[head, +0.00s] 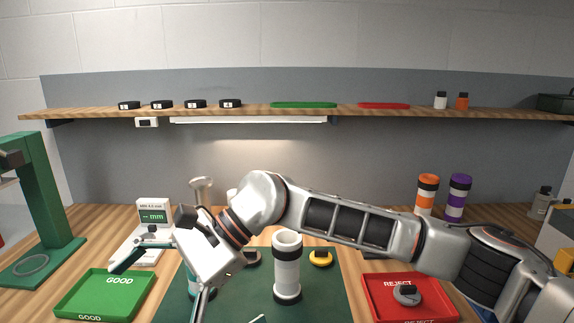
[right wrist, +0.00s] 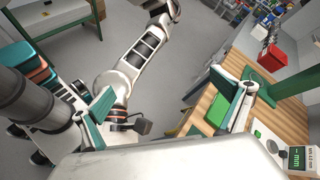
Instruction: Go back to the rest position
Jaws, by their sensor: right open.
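My right gripper (head: 155,292) reaches across the bench from the right in the head view. Its two teal fingers are spread wide, over the gap between the green tray and the green mat (head: 345,312). In the right wrist view the open right gripper (right wrist: 175,103) has nothing between its fingers. My left arm (right wrist: 140,55) shows in that view, over the floor away from the bench. Its gripper end is mostly hidden behind my right gripper, so its fingers cannot be seen. A white tube (head: 287,268) stands upright on the mat, below my right forearm.
A green GOOD tray (head: 70,300) lies left. A red REJECT tray (head: 445,306) holds a grey round part (head: 407,294). A digital gauge (head: 153,228) and green stand (head: 45,185) stand left. Orange (head: 427,193) and purple (head: 459,196) banded tubes stand back right. A shelf (head: 255,111) crosses behind.

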